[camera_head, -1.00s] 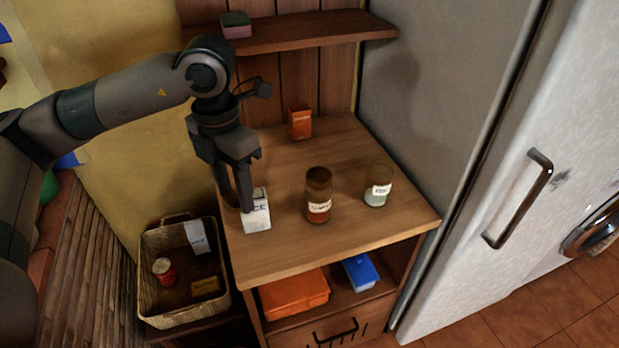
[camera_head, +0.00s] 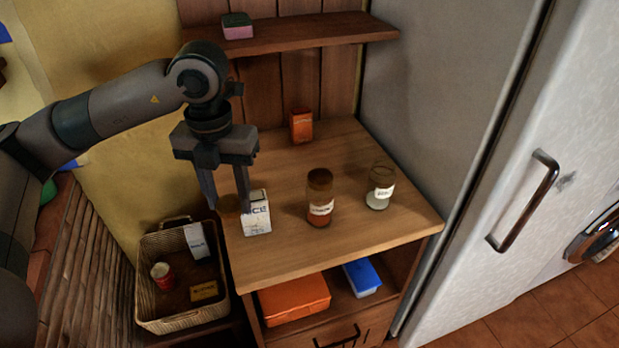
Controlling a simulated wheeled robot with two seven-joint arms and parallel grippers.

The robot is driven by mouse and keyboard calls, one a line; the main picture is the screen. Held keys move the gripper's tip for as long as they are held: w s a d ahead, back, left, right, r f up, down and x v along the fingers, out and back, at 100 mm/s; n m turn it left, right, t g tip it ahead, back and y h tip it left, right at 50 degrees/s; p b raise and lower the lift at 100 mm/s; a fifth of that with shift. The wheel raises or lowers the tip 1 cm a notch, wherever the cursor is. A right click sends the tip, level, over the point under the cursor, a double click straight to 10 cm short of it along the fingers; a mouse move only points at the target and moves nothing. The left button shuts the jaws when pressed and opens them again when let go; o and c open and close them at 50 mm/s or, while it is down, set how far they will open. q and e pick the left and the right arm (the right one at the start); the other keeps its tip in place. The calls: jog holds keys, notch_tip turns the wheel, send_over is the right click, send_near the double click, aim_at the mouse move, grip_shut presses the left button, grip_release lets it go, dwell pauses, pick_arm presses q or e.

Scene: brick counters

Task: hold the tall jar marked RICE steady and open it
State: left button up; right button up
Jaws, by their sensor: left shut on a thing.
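My left gripper (camera_head: 227,206) points down at the left edge of the wooden counter top. Its fingers are shut on a brown round object (camera_head: 229,204), which looks like a jar top; its lower part is hard to make out. Just right of the fingers stands a white boxy container (camera_head: 257,215) with lettering that reads like RICE, partly covered by a finger. Farther right stand a tall jar (camera_head: 319,199) with a brown top, reddish-brown contents and a white label, and a shorter glass jar (camera_head: 380,187) with pale contents. Their labels are too small to read surely. My right gripper is out of view.
An orange box (camera_head: 301,126) stands at the back of the counter (camera_head: 300,245). A wicker basket (camera_head: 180,322) with several items sits lower left. Orange (camera_head: 295,298) and blue (camera_head: 362,277) boxes lie on the shelf below. A fridge (camera_head: 480,120) bounds the right.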

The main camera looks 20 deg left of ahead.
pick_arm(q)
jog(key=w, duration=0.1)
jog(key=w+d+p, duration=0.1)
jog(key=w, duration=0.1)
jog(key=w+p, duration=0.1)
jog(key=w, duration=0.1)
jog(key=shift+d+r, duration=0.2)
jog(key=shift+d, duration=0.1)
jog(key=w+d+p, duration=0.4)
jog(key=w+p, duration=0.1)
jog(key=w, duration=0.9)
jog(key=f, duration=0.2)
jog(key=f+p, duration=0.1)
jog(key=f, duration=0.4)
jog(key=shift+s+f, duration=0.2)
jog(key=shift+s, duration=0.1)
jog(key=shift+f+p, duration=0.3)
jog(key=shift+f, duration=0.25)
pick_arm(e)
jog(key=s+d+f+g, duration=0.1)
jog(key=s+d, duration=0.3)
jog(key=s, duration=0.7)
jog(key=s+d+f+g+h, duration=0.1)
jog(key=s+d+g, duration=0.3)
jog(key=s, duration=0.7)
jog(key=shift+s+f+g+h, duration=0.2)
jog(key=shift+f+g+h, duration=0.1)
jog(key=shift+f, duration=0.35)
